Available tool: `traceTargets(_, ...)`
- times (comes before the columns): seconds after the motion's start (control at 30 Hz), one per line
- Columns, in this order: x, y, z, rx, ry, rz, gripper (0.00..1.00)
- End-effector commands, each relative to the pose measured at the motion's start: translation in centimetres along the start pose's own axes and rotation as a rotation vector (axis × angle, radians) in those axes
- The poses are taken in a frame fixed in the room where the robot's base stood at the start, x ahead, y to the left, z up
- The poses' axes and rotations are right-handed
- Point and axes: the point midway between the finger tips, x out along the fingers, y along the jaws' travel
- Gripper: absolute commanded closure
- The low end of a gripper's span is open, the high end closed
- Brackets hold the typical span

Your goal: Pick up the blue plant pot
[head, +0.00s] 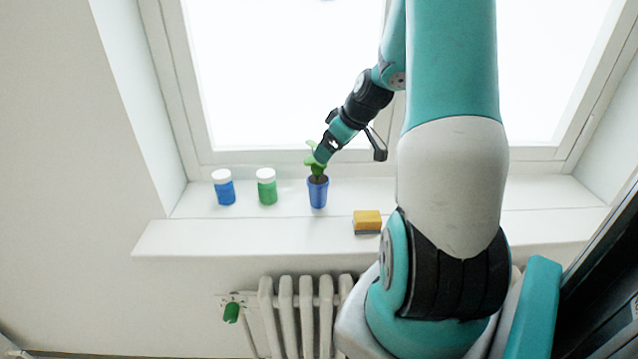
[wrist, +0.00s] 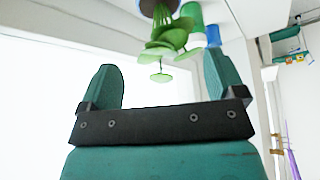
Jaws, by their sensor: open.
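The blue plant pot (head: 318,193) stands upright on the windowsill, with dark soil and a green leafy plant (head: 313,160) in it. My gripper (head: 322,154) is above the pot, beside and partly in front of the leaves. In the wrist view my gripper (wrist: 159,62) is open, its two teal fingers apart with nothing held between them. The plant's leaves (wrist: 168,42) appear there upside down, beyond the fingertips. Only a dark part of the pot (wrist: 160,7) shows at the top edge of that view.
A blue jar (head: 224,190) and a green jar (head: 266,189), both white-lidded, stand left of the pot. A yellow sponge (head: 367,220) lies to its right near the front edge of the windowsill (head: 270,236). The window is behind; a radiator (head: 286,305) is below.

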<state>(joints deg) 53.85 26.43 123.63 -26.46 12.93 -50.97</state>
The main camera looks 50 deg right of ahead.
Motion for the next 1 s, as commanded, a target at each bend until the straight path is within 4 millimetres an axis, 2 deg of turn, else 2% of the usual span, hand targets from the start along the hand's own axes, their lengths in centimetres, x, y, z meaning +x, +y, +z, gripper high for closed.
traceTargets(0.1, 1.6, 0.0, -0.1, 0.0, -0.001, -0.002, 0.11)
traceTargets(0.37, 3.3, -0.1, -0.2, 0.002, -0.001, -0.002, 0.11)
traceTargets(0.7, 7.3, -0.1, -0.3, 0.004, 0.0, 0.002, 0.11)
traceTargets(0.97, 7.6, 0.0, -0.3, 0.004, 0.001, 0.003, 0.11)
traceTargets(1.0, 7.6, 0.0, -0.3, 0.004, 0.001, 0.003, 0.21)
